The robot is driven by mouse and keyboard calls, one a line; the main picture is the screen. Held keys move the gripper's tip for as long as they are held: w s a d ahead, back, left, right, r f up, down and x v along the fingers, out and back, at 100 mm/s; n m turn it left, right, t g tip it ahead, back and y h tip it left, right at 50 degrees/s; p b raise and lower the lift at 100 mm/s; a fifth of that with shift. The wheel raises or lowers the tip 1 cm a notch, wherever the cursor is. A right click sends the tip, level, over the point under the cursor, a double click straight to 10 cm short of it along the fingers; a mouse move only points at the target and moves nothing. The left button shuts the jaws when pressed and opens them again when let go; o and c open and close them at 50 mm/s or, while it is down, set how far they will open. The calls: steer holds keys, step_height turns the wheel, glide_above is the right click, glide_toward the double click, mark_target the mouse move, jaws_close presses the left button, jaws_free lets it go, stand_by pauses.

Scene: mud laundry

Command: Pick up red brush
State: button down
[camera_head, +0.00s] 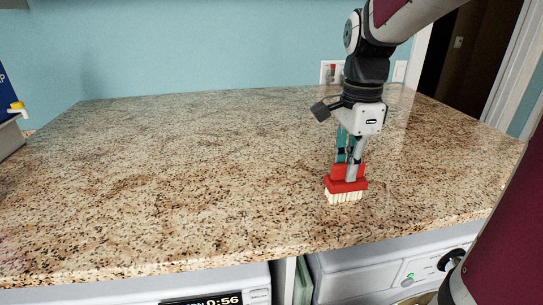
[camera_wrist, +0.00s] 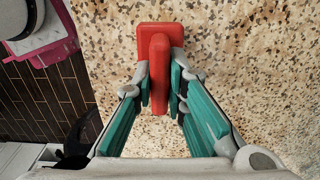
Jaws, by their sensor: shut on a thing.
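The red brush (camera_head: 346,184) has a red body with pale bristles pointing down, and it is over the right part of the granite counter. In the wrist view the red brush (camera_wrist: 157,45) shows from above, with its raised handle between the fingers. My gripper (camera_head: 350,166) is above the brush with its fingers down at the handle. In the wrist view my gripper (camera_wrist: 160,85) is shut on the handle, one teal-padded finger on each side. I cannot tell whether the bristles touch the counter.
The granite counter (camera_head: 180,170) is wide and clear to the left of the brush. Its front edge runs above white machines (camera_head: 370,270). A wall outlet (camera_head: 332,72) is behind my arm. A blue thing with a yellow part (camera_head: 16,106) stands at the far left.

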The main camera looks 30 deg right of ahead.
steer(key=shift+r, duration=0.1)
steer(key=shift+r, duration=0.55)
steer(key=shift+s+a+r, duration=0.1)
steer(key=shift+s+r, duration=0.15)
steer(key=shift+r, duration=0.4)
steer(key=shift+s+a+r, duration=0.1)
steer(key=shift+s+r, duration=0.1)
steer(key=shift+r, duration=0.4)
steer(key=s+a, duration=0.1)
steer(key=s, duration=0.6)
steer(key=s+a+r, duration=0.1)
steer(key=s+a, duration=0.1)
steer(key=s, duration=0.5)
steer(key=shift+s+a+r, duration=0.15)
steer(key=shift+s+a, duration=0.1)
steer(key=shift+s, duration=0.05)
